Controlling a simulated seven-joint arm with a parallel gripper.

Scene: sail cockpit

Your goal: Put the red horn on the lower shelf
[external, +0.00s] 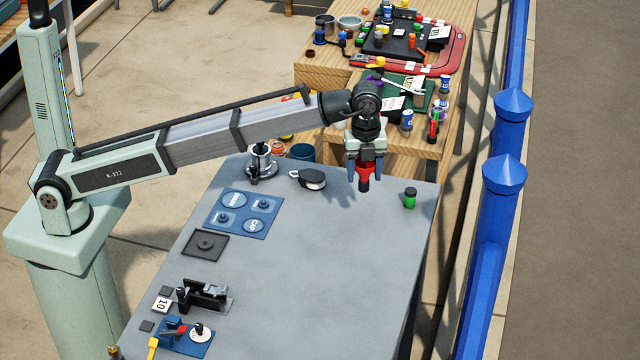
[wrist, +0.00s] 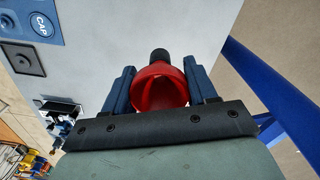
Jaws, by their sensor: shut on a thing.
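The red horn (external: 364,172) with a dark lower end is held in my gripper (external: 365,170) above the far part of the grey table (external: 320,250). In the wrist view the horn (wrist: 160,86) shows its open red bell between the two blue fingers of my gripper (wrist: 161,88), with its black end pointing away. The fingers are shut on it. The horn looks upright, dark end down; its exact height above the table is hard to tell. I cannot make out a lower shelf in either view.
A green-topped small canister (external: 410,198) stands right of the horn. A black-and-white pulley block (external: 312,179), a metal winch (external: 262,162) and a blue labelled panel (external: 243,214) lie to the left. Blue posts (external: 503,175) stand beyond the right edge. The table's middle is clear.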

